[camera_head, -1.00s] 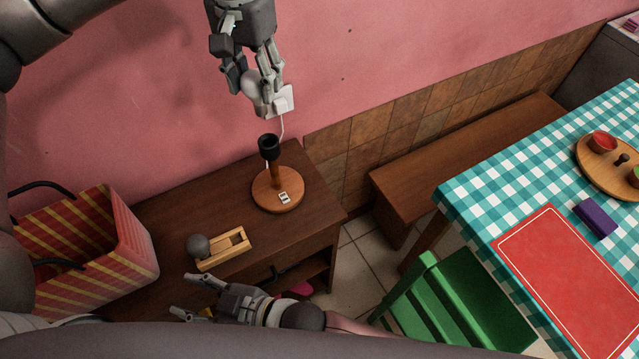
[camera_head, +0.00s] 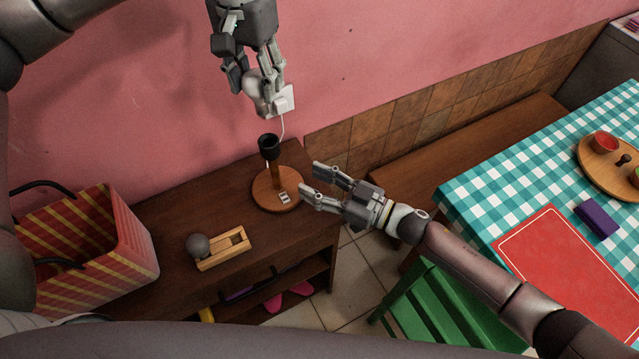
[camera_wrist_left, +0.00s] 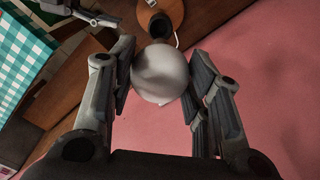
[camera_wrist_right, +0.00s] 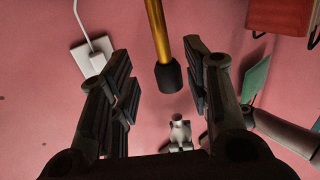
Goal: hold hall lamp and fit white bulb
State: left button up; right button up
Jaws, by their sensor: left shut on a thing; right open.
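The hall lamp stands upright on the dark wooden cabinet, with a round wooden base (camera_head: 266,200), a brass-coloured stem (camera_wrist_right: 155,25) and an empty black socket (camera_head: 268,146). My left gripper (camera_head: 256,96) is shut on the white bulb (camera_wrist_left: 160,75) and holds it above the socket, apart from it. The gripper's fingers partly hide the bulb in the head view. My right gripper (camera_head: 310,180) is open just right of the lamp, its fingers pointing at the stem. In the right wrist view, the stem and socket (camera_wrist_right: 168,78) appear between the open fingers, with no contact visible.
A grey ball-like bulb (camera_head: 198,246) sits at a wooden holder (camera_head: 233,241) on the cabinet (camera_head: 165,215). A striped basket (camera_head: 135,240) stands left. A wall outlet (camera_head: 286,102) with a white cord is behind the lamp. A bench (camera_head: 470,140), green chair (camera_head: 425,310) and checkered table (camera_head: 500,165) stand right.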

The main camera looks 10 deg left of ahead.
aim_at(273, 165)
jog(key=x, duration=1.1)
jog(key=shift+a, duration=0.1)
grip_shut()
dwell(0.6)
pick_arm(q)
jog(key=shift+f, duration=3.2)
